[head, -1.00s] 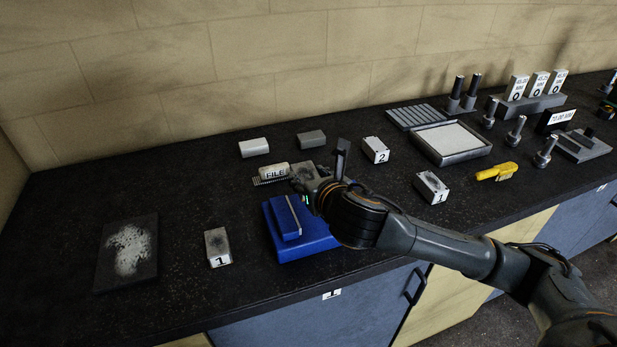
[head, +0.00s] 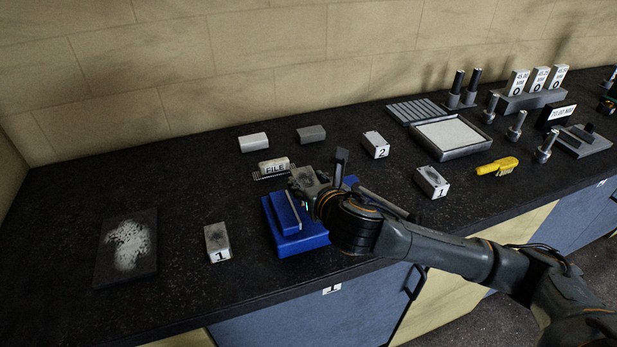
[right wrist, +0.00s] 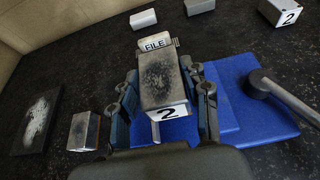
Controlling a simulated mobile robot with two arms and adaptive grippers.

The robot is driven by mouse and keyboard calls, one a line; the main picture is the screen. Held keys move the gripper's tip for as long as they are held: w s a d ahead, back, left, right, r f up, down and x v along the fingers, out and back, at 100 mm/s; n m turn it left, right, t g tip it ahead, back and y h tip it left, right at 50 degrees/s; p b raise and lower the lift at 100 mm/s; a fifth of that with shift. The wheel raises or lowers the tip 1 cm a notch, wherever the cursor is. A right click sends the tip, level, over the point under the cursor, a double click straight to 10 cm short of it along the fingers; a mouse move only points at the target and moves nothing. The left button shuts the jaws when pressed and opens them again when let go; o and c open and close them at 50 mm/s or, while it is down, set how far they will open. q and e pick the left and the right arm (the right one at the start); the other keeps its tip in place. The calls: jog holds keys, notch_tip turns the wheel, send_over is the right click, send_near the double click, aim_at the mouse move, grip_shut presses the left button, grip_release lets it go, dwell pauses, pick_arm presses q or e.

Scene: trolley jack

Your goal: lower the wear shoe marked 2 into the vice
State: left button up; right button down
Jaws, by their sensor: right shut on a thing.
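My right gripper (right wrist: 160,100) is shut on the wear shoe marked 2 (right wrist: 158,78), a grey block with a dark, worn top and a white numbered end. In the head view the shoe (head: 303,178) is partly hidden by my right gripper (head: 318,182). It is over the back part of the blue vice (head: 285,213). The vice also shows in the right wrist view (right wrist: 235,120), with its grey bar handle (right wrist: 285,95) at the right. Whether the shoe touches the vice jaws is hidden. My left gripper is not in view.
Behind the vice lies a file block (head: 275,167). Another block marked 2 (head: 376,145) stands at the back right. Blocks marked 1 stand left (head: 217,243) and right (head: 432,182) of the vice. A yellow brush (head: 497,166) lies further right. A dark plate (head: 127,248) lies far left.

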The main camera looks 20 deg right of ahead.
jog(key=shift+w+f+b, duration=0.1)
jog(key=shift+f+b, duration=0.7)
jog(key=shift+f, duration=1.7)
jog(key=shift+f, duration=0.2)
jog(key=c, duration=0.6)
grip_release()
jog(key=shift+s+f, duration=0.1)
jog(key=shift+s, duration=0.1)
jog(key=shift+s+f, duration=0.1)
jog(key=shift+f, duration=0.15)
jog(key=v, duration=1.2)
jog(key=shift+r, duration=0.2)
